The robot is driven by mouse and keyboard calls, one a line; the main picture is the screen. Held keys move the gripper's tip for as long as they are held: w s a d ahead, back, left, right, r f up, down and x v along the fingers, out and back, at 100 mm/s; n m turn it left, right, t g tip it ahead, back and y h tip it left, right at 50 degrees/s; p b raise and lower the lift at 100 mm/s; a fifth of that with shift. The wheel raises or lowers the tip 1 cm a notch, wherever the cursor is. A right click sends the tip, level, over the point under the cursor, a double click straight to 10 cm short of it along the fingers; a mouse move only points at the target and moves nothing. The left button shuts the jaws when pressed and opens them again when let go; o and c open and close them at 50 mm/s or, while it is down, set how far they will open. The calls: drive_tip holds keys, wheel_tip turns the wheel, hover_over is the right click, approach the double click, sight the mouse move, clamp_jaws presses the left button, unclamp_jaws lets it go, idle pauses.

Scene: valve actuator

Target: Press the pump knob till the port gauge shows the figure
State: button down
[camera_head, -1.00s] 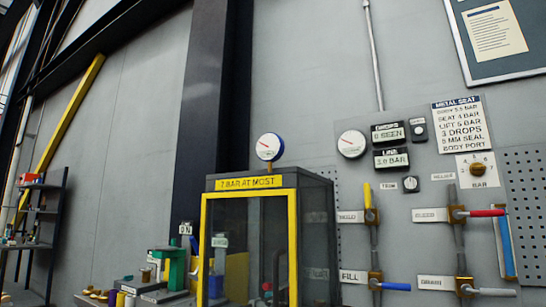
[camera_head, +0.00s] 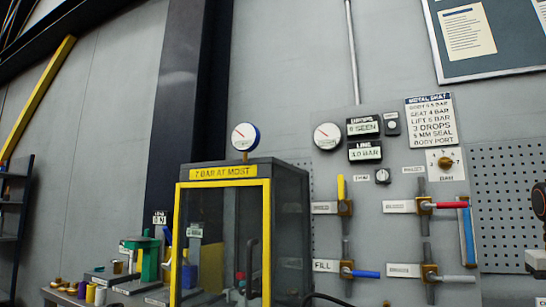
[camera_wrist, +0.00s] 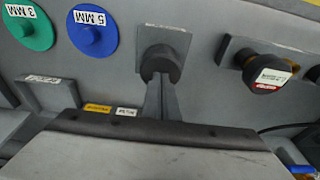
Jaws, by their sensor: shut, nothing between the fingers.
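My gripper (camera_wrist: 160,88) is shut and empty in the wrist view, its narrow fingers pointing away from the camera. A dark round knob (camera_wrist: 160,62) on a grey plate lies just past the fingertips; I cannot tell whether they touch it. A second dark knob (camera_wrist: 268,78) with a white and red label stands to the right; I cannot read which one is the pump knob. In the head view, a white gauge (camera_head: 245,137) with a blue rim sits on top of the test cabinet, and another gauge (camera_head: 327,136) is on the wall panel. Their figures are too small to read.
The yellow-framed cabinet (camera_head: 182,245) reads 7 BAR AT MOST. The line display (camera_head: 366,152) reads about 3.0 BAR. Several valve levers, including a red one (camera_head: 453,205), stick out from the panel. Green (camera_wrist: 28,30) and blue (camera_wrist: 92,38) discs, marked 3 MM and 5 MM, lie left of the gripper.

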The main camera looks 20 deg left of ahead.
drive_tip(key=shift+r, duration=2.35)
drive_tip(key=shift+f, duration=2.55)
drive_tip(key=shift+r, duration=0.15)
drive_tip(key=shift+r, duration=2.35)
drive_tip(key=shift+r, duration=0.1)
drive_tip(key=shift+r, duration=2.45)
